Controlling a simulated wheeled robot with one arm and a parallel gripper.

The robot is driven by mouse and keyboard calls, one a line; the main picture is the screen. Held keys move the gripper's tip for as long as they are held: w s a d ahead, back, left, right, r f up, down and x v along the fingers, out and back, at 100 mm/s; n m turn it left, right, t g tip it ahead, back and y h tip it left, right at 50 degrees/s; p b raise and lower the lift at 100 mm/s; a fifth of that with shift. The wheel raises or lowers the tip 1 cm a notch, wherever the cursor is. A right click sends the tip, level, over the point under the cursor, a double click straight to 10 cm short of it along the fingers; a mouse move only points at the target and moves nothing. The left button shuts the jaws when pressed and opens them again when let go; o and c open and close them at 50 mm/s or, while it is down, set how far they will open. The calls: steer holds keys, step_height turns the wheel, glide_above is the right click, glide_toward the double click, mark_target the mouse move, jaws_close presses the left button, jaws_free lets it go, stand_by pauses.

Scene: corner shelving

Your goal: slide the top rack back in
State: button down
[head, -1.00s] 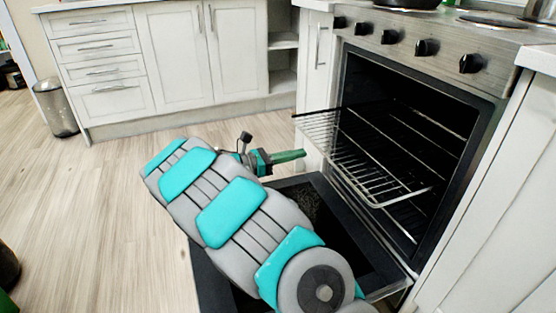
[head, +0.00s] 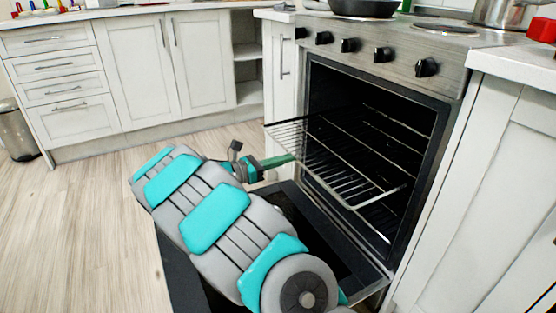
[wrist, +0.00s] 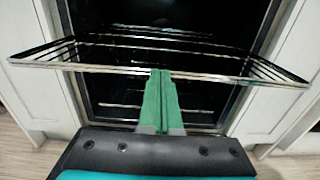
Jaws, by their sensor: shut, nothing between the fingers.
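The top rack (head: 342,166) is a wire rack that sticks out of the open oven (head: 385,130) toward my arm. In the wrist view its front bar (wrist: 215,75) runs across the picture. My gripper (head: 290,159) has green fingers and is shut with nothing between them. In the wrist view its fingertips (wrist: 160,74) are at the middle of the front bar and appear to touch or overlap it; I cannot tell which. A lower rack (head: 378,218) lies inside the oven under the top one. The oven door (head: 330,240) hangs open below, partly hidden by my arm.
White cabinets stand left (head: 195,65) and right (head: 490,180) of the oven. A pan (head: 365,8) and a pot (head: 503,12) sit on the stove top. A bin (head: 16,132) stands far left. The wooden floor (head: 75,220) at left is clear.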

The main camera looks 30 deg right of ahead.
mark_target(306, 151)
steer(key=d+p, duration=0.1)
steer(key=d, duration=0.6)
steer(key=d+p, duration=0.2)
steer(key=d, duration=0.5)
steer(key=d+p, duration=0.1)
steer(key=d, duration=0.6)
steer(key=shift+w+d+p, duration=0.25)
steer(key=shift+w+p, duration=0.05)
steer(key=shift+w+d, duration=0.1)
steer(key=shift+d, duration=0.3)
steer(key=a, duration=1.4)
steer(key=shift+a+p, duration=0.3)
steer(key=shift+p, duration=0.05)
